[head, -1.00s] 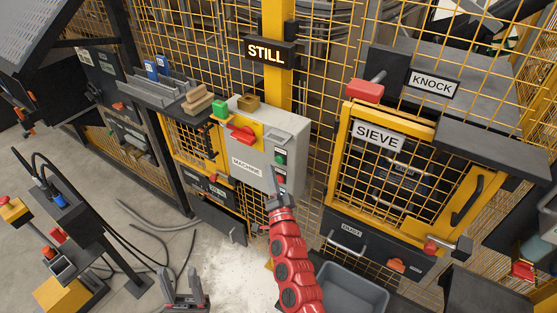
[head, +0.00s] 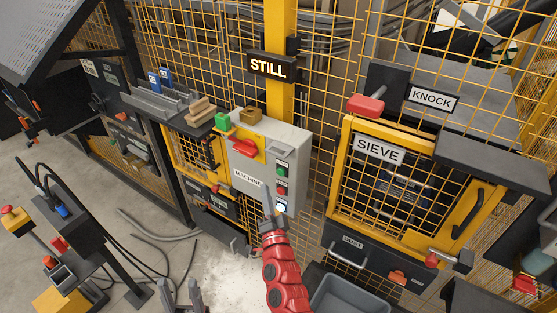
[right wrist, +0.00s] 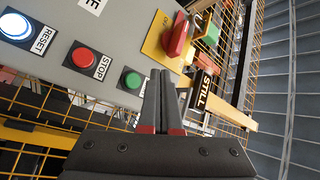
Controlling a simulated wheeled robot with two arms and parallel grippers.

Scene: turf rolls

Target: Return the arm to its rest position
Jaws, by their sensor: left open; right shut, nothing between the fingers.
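My right arm is red and rises in the lower middle of the head view. Its dark gripper (head: 267,200) is shut and empty, in front of the lower part of the grey machine box (head: 262,158). In the right wrist view its two fingers (right wrist: 160,78) are together with nothing between them. That view shows the lit white RESET button (right wrist: 15,24), the red STOP button (right wrist: 85,58), a green button (right wrist: 133,81) and the red switch handle (right wrist: 178,36). My left gripper (head: 183,296) is open and empty at the bottom edge, partly cut off.
Yellow mesh fencing (head: 215,85) stands behind the box. The SIEVE door (head: 342,180) is shut at the right, with a grey bin (head: 350,295) below. A pedestal with buttons (head: 60,215) stands at the left. Hoses (head: 160,232) lie on the floor.

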